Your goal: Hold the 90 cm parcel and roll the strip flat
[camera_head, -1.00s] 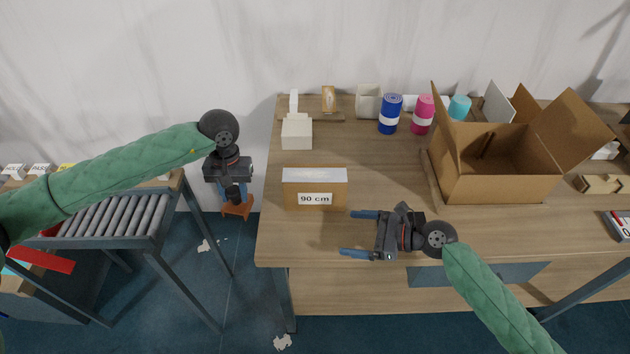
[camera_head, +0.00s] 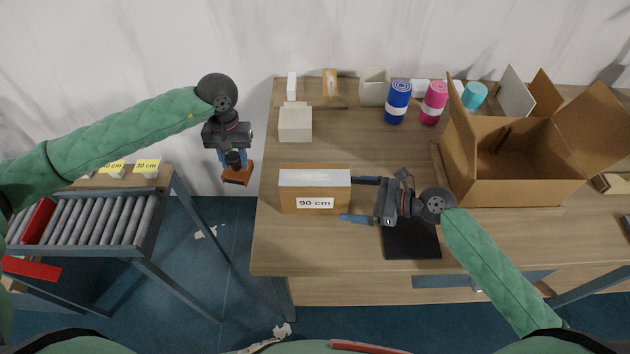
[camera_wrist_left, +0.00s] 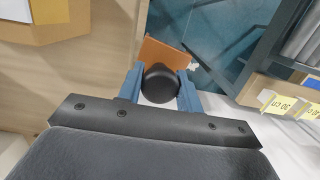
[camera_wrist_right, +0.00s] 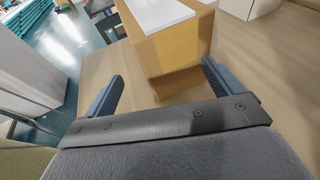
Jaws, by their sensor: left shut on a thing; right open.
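The 90 cm parcel (camera_head: 285,205) is a brown box with a white strip (camera_head: 315,178) on top, near the table's left edge. My right gripper (camera_head: 355,199) is open at its right end, its fingertips close to the box. In the right wrist view the parcel (camera_wrist_right: 170,60) lies ahead, between the finger directions; I cannot tell whether they touch it. My left gripper (camera_head: 234,160) is shut on a hand tool with a black knob (camera_wrist_left: 160,84) and an orange-brown block (camera_head: 237,174). It holds the tool in the air, left of the table edge.
An open carton (camera_head: 515,190) stands right on the table (camera_head: 330,250). Blue (camera_head: 397,103) and pink (camera_head: 433,103) rolls and a white block (camera_head: 295,124) are behind. A black flat patch (camera_head: 412,242) lies below my right gripper. A roller conveyor (camera_head: 105,220) stands left.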

